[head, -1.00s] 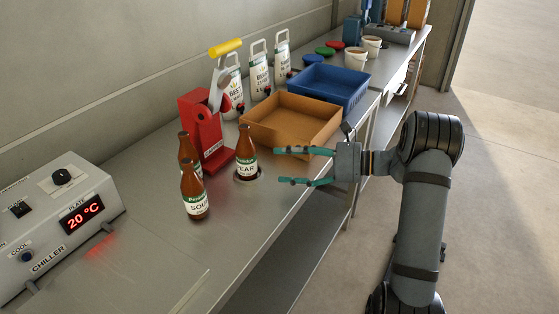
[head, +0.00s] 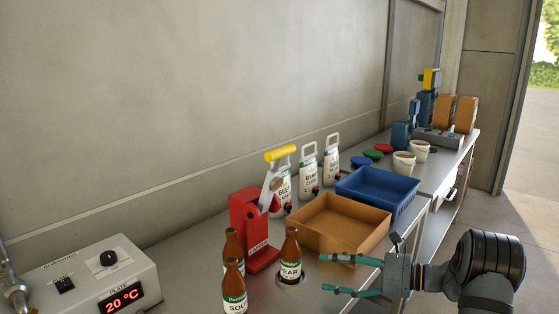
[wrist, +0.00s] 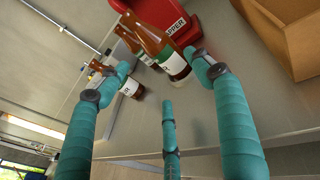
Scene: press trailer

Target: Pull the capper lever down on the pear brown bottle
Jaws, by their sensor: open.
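The pear brown bottle (head: 290,262) stands upright on the bench, its base at a dark round spot. The red capper (head: 251,225) stands just behind and left of it. The capper's grey lever (head: 270,188) is raised, with its yellow handle (head: 281,153) at the top. My gripper (head: 328,273) is open and empty, fingers pointing left toward the pear bottle from the right, with a small gap. In the wrist view, my gripper's spread teal fingers (wrist: 162,70) show with brown bottles beyond, the nearest being a bottle (wrist: 163,50) in front of the capper (wrist: 165,20).
Two more brown bottles (head: 235,287) stand left of the pear bottle. An orange-brown tray (head: 345,245) and a blue crate (head: 385,205) lie behind my gripper. White pouches (head: 308,168) line the wall.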

